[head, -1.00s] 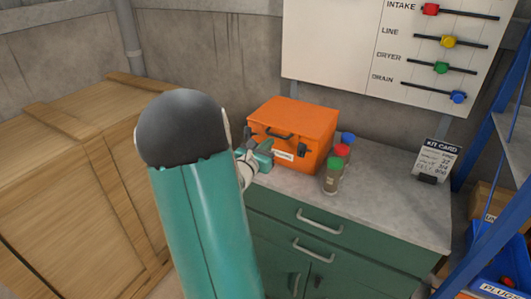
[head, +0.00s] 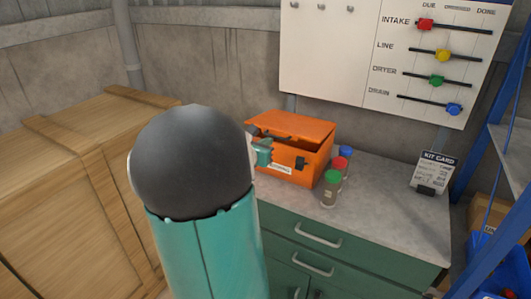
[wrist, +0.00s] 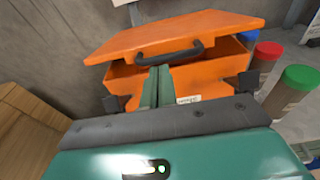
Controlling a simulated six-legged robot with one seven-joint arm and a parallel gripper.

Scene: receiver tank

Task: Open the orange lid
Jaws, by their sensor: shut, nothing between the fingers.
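The orange lid (head: 292,125) belongs to an orange box (head: 311,173) on the grey counter. The lid is tilted up a little, with a dark gap between it and the box. In the wrist view the lid (wrist: 180,32) carries a black handle (wrist: 167,55) on its front. My gripper (head: 263,146) is at the box's front left, just under the lid's front edge. In the wrist view my gripper's fingers (wrist: 155,82) are together at the handle, with nothing between them. Whether they touch the lid I cannot tell. My arm hides part of the box's left side in the head view.
Jars with green (head: 332,176), red (head: 340,163) and blue (head: 346,152) caps stand right of the box. A kit card (head: 434,172) stands at the counter's right. A wooden crate (head: 80,190) fills the left. A blue rack (head: 492,180) stands right.

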